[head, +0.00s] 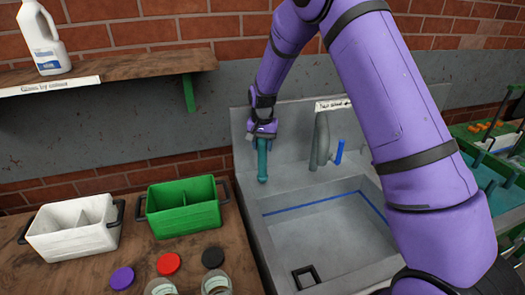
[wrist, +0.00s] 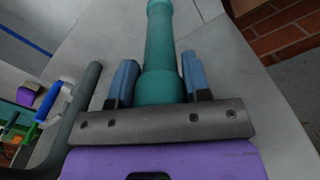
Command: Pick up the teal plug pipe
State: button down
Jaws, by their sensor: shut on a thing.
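The teal plug pipe (head: 262,162) hangs upright below my gripper (head: 262,138) in the head view, by the back left of the sink. In the wrist view the teal plug pipe (wrist: 160,50) runs between the two blue fingers of my gripper (wrist: 160,82), which is shut on its near end.
The sink basin (head: 320,225) has a blue line around its inside. A grey tap (head: 321,140) with a blue lever (head: 339,150) stands to the right. A green caddy (head: 183,210), a white caddy (head: 75,228), jars and lids sit on the wooden counter. A shelf (head: 120,72) holds a white jug (head: 44,40).

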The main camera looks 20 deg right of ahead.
jog(key=shift+r, duration=0.55)
jog(key=shift+s+r, duration=0.1)
jog(key=shift+r, duration=0.8)
jog(key=s+a+r, duration=0.1)
jog(key=s, duration=1.4)
jog(key=shift+s+r, duration=0.15)
jog(key=shift+s, duration=0.2)
jog(key=shift+a, duration=0.1)
jog(key=c, duration=1.2)
grip_release()
jog(key=shift+c, duration=0.9)
